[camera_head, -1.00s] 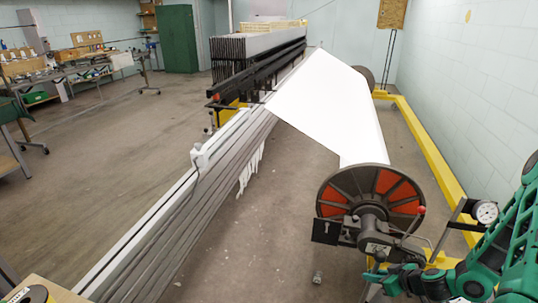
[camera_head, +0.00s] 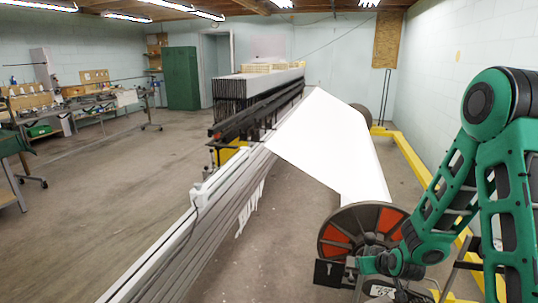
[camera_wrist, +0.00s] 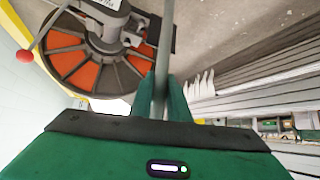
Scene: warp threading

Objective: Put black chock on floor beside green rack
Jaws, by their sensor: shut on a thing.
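My gripper (camera_wrist: 162,100) shows in the wrist view with its two green fingers close together on a thin grey bar (camera_wrist: 161,45). The bar runs up between the fingers; its far end leaves the top of the picture. In the head view my gripper is low at the right, by the large reel (camera_head: 345,240), and its fingertips are hard to make out. I cannot make out a black chock for sure in either view. A tall green cabinet (camera_head: 181,78) stands at the back wall; I see no clear green rack.
The reel with orange panels also shows in the wrist view (camera_wrist: 95,55). White sheet (camera_head: 330,140) stretches behind it. A long grey beam (camera_head: 205,225) crosses the floor. Yellow floor rails (camera_head: 412,160) run along the right wall. Open floor (camera_head: 110,190) lies to the left.

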